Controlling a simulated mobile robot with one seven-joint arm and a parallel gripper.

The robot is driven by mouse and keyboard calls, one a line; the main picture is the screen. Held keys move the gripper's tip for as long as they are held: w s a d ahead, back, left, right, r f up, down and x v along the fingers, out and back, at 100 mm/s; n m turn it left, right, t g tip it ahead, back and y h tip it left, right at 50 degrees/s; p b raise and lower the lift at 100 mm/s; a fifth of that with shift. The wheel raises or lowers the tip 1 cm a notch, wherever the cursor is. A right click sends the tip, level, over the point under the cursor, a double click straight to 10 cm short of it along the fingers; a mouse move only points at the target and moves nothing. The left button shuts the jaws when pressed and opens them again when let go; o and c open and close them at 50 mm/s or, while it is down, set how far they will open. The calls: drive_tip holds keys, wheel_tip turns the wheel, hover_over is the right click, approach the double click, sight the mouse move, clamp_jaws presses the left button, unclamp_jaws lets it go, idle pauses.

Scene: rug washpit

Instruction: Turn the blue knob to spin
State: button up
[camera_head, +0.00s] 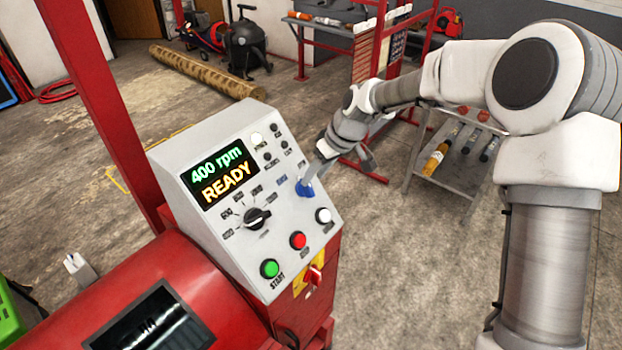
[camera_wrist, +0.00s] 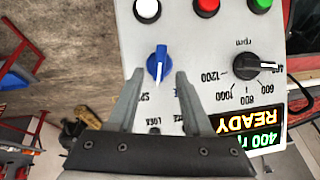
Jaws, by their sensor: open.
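The blue knob (camera_head: 305,188) is on the sloped grey control panel (camera_head: 189,164), right of the black rpm dial (camera_head: 257,218). In the wrist view, upside down, the blue knob (camera_wrist: 158,65) has a pale pointer line running roughly up and down the picture. My gripper (camera_head: 313,178) is at the knob. In the wrist view my gripper (camera_wrist: 159,75) is open, one finger on each side of the knob, with gaps visible. Labels below the knob are partly hidden by the fingers; one starts with "SP". The display (camera_head: 222,173) reads "400 rpm READY".
The white (camera_head: 323,215), red (camera_head: 298,240) and green START (camera_head: 270,268) buttons line the panel's lower edge near the knob. A red-yellow switch (camera_head: 313,275) is on the front. A red post (camera_head: 100,90) stands left. A grey cart (camera_head: 455,165) stands behind my arm.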

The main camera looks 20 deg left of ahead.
sight(311, 185)
drive_tip(key=shift+x, duration=1.7)
clamp_jaws()
